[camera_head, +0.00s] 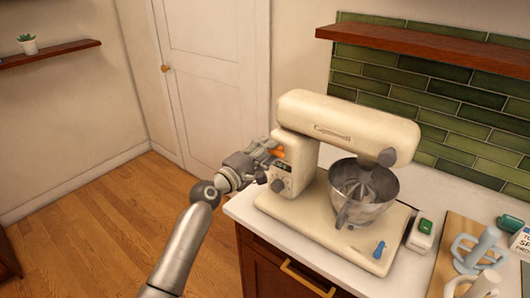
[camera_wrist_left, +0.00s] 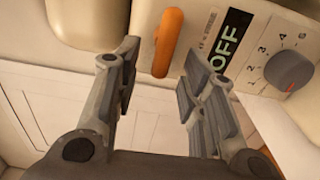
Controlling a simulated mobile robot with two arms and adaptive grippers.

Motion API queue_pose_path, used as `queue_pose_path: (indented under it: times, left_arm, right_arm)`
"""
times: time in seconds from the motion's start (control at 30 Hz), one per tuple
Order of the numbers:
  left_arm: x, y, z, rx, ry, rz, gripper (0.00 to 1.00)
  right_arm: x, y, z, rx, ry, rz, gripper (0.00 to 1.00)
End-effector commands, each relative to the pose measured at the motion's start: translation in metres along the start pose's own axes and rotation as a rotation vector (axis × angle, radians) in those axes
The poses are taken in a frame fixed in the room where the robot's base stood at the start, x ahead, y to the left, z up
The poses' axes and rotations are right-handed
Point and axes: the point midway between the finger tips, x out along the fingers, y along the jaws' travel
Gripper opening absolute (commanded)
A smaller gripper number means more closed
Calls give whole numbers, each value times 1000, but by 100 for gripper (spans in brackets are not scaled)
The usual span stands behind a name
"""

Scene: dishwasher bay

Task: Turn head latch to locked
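The head latch is an orange lever (camera_wrist_left: 168,42) on the side of the cream stand mixer (camera_head: 340,118). In the left wrist view it is upright in the picture, beside a dark label reading OFF. In the head view the orange lever (camera_head: 278,153) shows at the mixer's neck. My left gripper (camera_head: 268,153) is at the mixer's left side. In the left wrist view its fingers (camera_wrist_left: 157,72) are spread apart, with the lever's lower end between or just beyond their tips. I cannot tell whether they touch it. My right gripper is not in view.
A grey speed knob (camera_wrist_left: 289,70) with numbers sits right of the label. The metal bowl (camera_head: 372,196) hangs under the mixer head. A wooden shelf (camera_head: 430,45) is above.

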Motion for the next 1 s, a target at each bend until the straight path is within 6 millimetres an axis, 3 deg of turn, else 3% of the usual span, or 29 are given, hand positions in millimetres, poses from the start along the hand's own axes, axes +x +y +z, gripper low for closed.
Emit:
queue_pose_path:
  times: [0.27, 0.7, 1.0]
  left_arm:
    - [-14, 0, -1, 1, 1, 2, 38]
    - [-93, -1, -1, 2, 2, -1, 38]
    - [-119, -1, 0, -1, 0, -1, 38]
  right_arm:
    - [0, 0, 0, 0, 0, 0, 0]
    - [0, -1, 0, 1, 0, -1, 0]
    - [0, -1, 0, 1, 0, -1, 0]
